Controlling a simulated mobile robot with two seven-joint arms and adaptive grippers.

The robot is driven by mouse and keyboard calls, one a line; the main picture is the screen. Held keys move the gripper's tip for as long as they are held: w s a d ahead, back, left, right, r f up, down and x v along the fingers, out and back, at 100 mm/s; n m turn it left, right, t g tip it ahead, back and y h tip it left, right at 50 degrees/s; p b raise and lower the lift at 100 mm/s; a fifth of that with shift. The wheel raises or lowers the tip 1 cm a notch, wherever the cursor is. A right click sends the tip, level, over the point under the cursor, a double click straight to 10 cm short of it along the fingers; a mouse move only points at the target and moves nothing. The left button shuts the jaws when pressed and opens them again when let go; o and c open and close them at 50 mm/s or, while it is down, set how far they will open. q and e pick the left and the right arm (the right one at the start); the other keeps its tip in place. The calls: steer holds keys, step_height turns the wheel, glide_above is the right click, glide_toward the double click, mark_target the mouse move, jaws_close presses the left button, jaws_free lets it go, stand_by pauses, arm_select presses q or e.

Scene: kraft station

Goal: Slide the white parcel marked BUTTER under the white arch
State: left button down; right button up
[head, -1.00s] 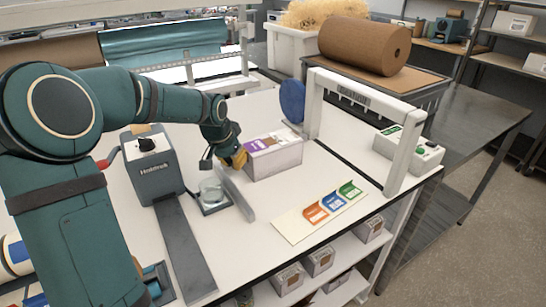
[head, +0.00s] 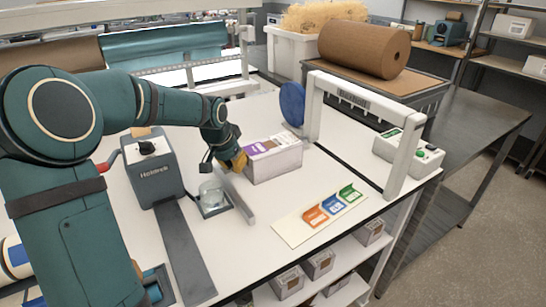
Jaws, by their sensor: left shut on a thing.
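The white parcel (head: 277,164) lies on the white table in the middle of the head view, with a purple label on top; its lettering is too small to read. My left gripper (head: 240,161) is at the parcel's left end and shut, touching or nearly touching it. The white arch (head: 357,97) stands to the right of the parcel, across a dark seam in the table. The parcel is on the near-left side of the arch, apart from it. My right gripper is not in view.
A card with coloured labels (head: 319,214) lies in front.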

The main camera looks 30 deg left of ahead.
mark_target(270, 145)
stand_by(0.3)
arm_select(q)
steer(key=shift+w+d, duration=0.35)
steer(key=shift+w, duration=0.35)
steer(key=shift+w+d, duration=0.35)
steer(key=shift+w, duration=0.4)
steer(key=shift+w+d+p, duration=0.25)
steer(key=shift+w, duration=0.4)
steer(key=shift+w+d+p, duration=0.2)
steer(key=shift+w+d, duration=0.05)
steer(key=shift+w, duration=0.4)
steer(key=shift+w+d, duration=0.1)
steer(key=shift+w, duration=0.05)
steer(key=shift+w+d+p, duration=0.2)
steer(key=shift+w+d, duration=0.1)
steer(key=shift+w, duration=0.35)
steer(key=shift+w+d+p, duration=0.2)
steer(key=shift+w+d, duration=0.05)
steer(key=shift+w, duration=0.35)
steer(key=shift+w+d+p, duration=0.25)
steer(key=shift+w+d, duration=0.1)
steer(key=shift+w, duration=0.3)
steer(key=shift+w+d+p, duration=0.25)
steer(key=shift+w+d, duration=0.1)
steer(key=shift+w, duration=0.4)
